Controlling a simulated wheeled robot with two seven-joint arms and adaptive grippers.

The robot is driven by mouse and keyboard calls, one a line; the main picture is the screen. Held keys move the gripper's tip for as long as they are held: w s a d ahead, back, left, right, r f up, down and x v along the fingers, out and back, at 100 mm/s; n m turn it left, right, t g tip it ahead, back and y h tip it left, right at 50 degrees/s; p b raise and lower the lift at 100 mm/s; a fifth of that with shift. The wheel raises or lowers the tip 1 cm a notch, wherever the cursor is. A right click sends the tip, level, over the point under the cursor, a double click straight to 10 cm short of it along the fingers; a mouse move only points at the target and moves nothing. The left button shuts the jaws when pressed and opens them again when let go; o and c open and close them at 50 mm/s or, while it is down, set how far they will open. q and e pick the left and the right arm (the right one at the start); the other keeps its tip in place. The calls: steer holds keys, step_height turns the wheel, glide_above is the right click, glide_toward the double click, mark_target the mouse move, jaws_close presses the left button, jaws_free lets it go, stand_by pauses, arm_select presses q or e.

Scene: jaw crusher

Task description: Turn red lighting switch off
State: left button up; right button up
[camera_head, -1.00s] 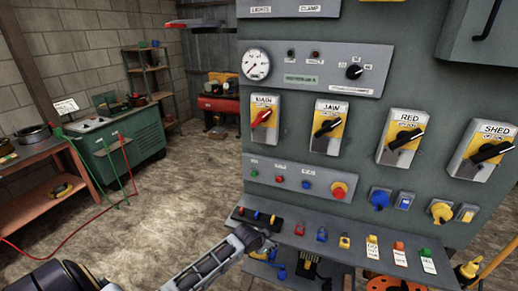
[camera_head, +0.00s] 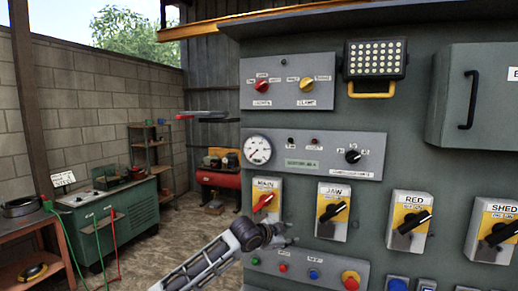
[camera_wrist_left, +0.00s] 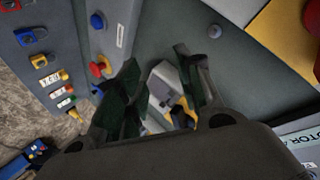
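A red knob (camera_head: 261,86) labelled LIGHTS is on the small upper-left panel (camera_head: 284,97) of the grey cabinet, left of a yellow knob (camera_head: 307,86) labelled CLAMP. A separate black rotary switch labelled RED (camera_head: 412,221) sits on a yellow and grey plate lower on the cabinet. My left gripper (camera_head: 284,240) is low in front of the cabinet, below the MAIN switch (camera_head: 264,202) and well below the red knob. In the left wrist view its fingers (camera_wrist_left: 163,90) are apart and hold nothing; a grey and yellow switch plate shows behind them. My right gripper is out of view.
The cabinet also has a JAW switch (camera_head: 333,211), a SHED switch (camera_head: 500,234), a gauge (camera_head: 257,150) and a lamp with a yellow handle (camera_head: 375,60). A red emergency button (camera_head: 351,279) is near the lower edge. A green workbench (camera_head: 115,222) stands at left.

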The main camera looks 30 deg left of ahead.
arm_select(q)
steer(key=w+a+r+m+t, duration=0.15)
steer(key=a+r, duration=0.25)
steer(key=r, duration=1)
steer(key=a+r+m+t, duration=0.1)
steer(key=a+r+t, duration=0.25)
steer(key=r, duration=0.95)
steer(key=s+a+r+t, duration=0.1)
steer(key=s+a+r, duration=0.2)
steer(key=r, duration=0.4)
steer(key=s+a+r, duration=0.3)
steer(key=r, duration=0.5)
steer(key=s+a+r+t, duration=0.1)
steer(key=s+a+r, duration=0.2)
steer(key=r, duration=0.4)
steer(key=shift+a+r+m+t+p, duration=0.3)
steer(key=shift+r+m+p, duration=0.05)
steer(key=shift+r+m, duration=0.1)
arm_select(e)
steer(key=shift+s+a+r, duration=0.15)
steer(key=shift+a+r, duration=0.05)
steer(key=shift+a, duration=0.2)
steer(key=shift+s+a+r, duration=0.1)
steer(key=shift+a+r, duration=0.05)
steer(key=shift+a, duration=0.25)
arm_select(q)
steer(key=shift+s, duration=0.1)
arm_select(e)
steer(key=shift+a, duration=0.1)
